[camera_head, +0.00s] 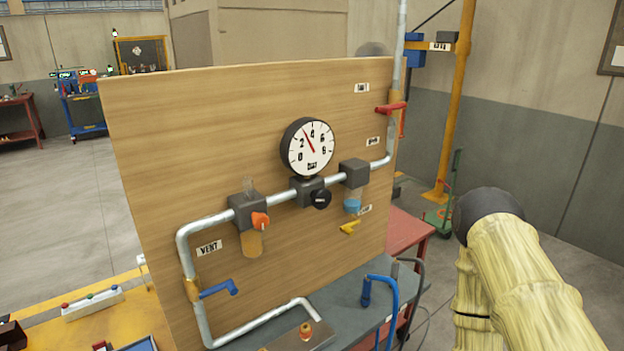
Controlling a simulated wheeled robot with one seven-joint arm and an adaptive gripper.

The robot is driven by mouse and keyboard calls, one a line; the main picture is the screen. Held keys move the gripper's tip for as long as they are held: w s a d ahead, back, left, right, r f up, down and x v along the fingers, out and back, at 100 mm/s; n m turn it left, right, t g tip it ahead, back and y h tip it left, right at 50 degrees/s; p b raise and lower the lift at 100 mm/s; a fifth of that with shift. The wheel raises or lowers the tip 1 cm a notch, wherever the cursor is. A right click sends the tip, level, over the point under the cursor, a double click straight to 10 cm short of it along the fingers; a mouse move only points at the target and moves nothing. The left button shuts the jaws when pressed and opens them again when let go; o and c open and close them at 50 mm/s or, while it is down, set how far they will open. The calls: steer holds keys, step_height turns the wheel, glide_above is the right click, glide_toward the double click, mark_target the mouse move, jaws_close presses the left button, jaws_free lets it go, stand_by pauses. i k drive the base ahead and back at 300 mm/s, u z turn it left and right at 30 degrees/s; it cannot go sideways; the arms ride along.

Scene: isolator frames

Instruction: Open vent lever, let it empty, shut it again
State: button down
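A blue lever (218,288) sits on the lower left vertical pipe, just below the VENT label (209,248). Its handle points right, across the line of the pipe. A round white gauge (308,147) is on the board's middle, its needle between 2 and 4. A clear bowl with amber contents (251,244) hangs under the left dark block, beside an orange knob (260,219). My arm in a pale yellow sleeve shows at the lower right, well apart from the board. My gripper is not in view.
Blue and dark hoses (392,300) rise from the grey bench at lower right.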

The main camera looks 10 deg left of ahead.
mark_target(198, 295)
steer(key=z, duration=1.6)
steer(key=k, duration=0.6)
steer(key=u, duration=1.3)
